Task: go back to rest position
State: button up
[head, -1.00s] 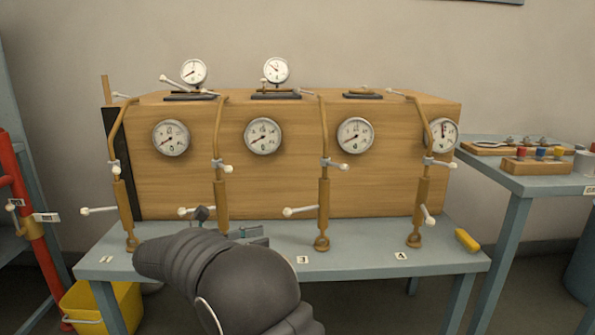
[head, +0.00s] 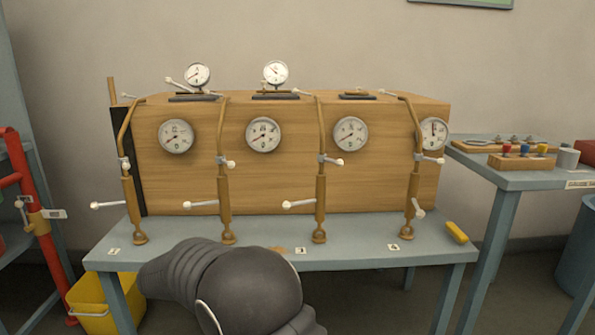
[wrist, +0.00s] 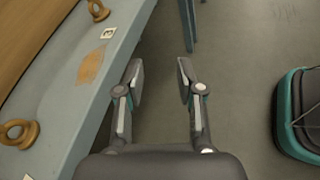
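My gripper (wrist: 161,75) shows in the wrist view with its two fingers well apart and nothing between them. It hangs over the grey floor, just off the front edge of the blue-grey bench (wrist: 55,125). In the head view my dark arm covers the front left part of the bench (head: 350,258), and my gripper is hidden. The breathing set stands there: a wooden box (head: 275,185) with round gauges and several brass pipes with white-tipped levers. My gripper touches none of these.
A yellow bucket (head: 92,300) stands under the bench's left end, near a red pipe frame (head: 38,235). A yellow block (head: 456,232) lies at the bench's right end. A second table (head: 530,178) stands at right. A brown patch (wrist: 91,66) marks the bench top.

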jog(key=s+d+f+m+g+y, duration=0.3)
jog(key=s+d+m+g+y, duration=0.2)
jog(key=s+d+m+y, duration=0.55)
jog(key=s+d+r+m+t, duration=0.1)
jog(key=s+d+r+m, duration=0.2)
jog(key=s+d, duration=0.2)
jog(key=s+d+r+m+t+y, duration=0.1)
jog(key=s+d+r+m+t, duration=0.1)
jog(key=s+d, duration=0.3)
jog(key=s+d+r+m+t+y, duration=0.1)
jog(key=s+d+r+m, duration=0.3)
jog(key=s, duration=0.4)
jog(key=shift+s+d+r+t, duration=0.15)
jog(key=shift+s+d+t, duration=0.15)
jog(key=shift+d, duration=0.35)
